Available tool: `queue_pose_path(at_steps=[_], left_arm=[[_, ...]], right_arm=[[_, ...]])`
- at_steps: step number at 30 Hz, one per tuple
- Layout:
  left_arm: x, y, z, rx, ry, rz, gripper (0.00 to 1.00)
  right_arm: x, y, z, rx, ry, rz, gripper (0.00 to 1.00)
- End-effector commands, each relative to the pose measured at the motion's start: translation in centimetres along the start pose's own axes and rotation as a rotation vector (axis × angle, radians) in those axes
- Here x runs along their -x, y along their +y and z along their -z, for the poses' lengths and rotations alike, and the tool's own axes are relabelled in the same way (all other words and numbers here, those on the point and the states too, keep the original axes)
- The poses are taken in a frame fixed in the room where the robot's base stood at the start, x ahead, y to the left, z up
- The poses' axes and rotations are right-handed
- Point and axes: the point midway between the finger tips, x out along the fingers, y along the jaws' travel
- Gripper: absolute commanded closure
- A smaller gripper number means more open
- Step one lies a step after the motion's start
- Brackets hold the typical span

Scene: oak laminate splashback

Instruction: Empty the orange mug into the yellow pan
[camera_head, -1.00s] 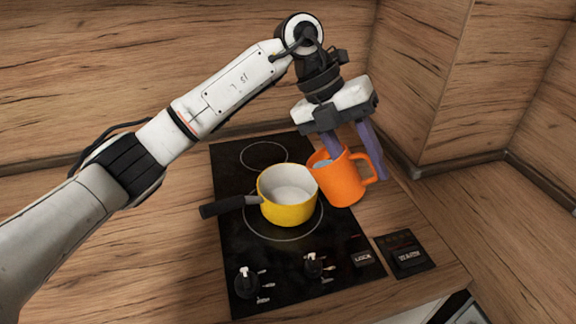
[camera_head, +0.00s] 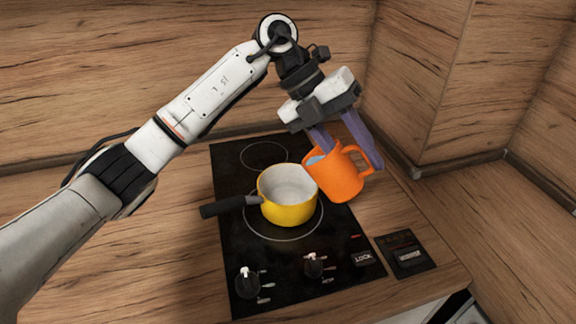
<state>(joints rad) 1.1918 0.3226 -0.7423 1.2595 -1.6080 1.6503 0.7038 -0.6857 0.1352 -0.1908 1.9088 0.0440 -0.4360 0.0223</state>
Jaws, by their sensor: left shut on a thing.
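The orange mug (camera_head: 338,180) is held by my left gripper (camera_head: 347,150), whose purple fingers come down from above, one at the rim and one beyond the handle side. The mug is tilted to the left, its mouth toward the yellow pan, with its handle up at the right. Something pale blue-grey shows inside its mouth. The yellow pan (camera_head: 289,207) stands upright on the hob, white inside, its black handle to the left. It looks empty from here. The mug's rim is close to the pan's right edge; I cannot tell whether they touch. My right gripper is out of view.
The black hob (camera_head: 240,262) has knobs at its front and a small dark control panel (camera_head: 405,254) lies to its right. Wooden splashback walls (camera_head: 430,80) close in behind and at the right. The counter left of the hob is clear.

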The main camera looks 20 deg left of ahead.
Motion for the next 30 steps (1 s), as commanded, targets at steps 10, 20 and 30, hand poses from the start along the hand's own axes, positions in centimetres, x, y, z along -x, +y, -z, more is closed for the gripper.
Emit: queue_pose_path(at_steps=[10,20,30], left_arm=[[0.7,-0.2,0.0,-0.003,-0.002,0.051,1.0],[1.2,-0.3,0.0,-0.002,-0.002,0.095,1.0],[1.5,-0.4,0.0,-0.002,-0.001,0.132,1.0]], right_arm=[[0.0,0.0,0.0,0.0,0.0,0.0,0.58],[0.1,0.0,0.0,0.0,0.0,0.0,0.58],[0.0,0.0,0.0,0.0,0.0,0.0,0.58]])
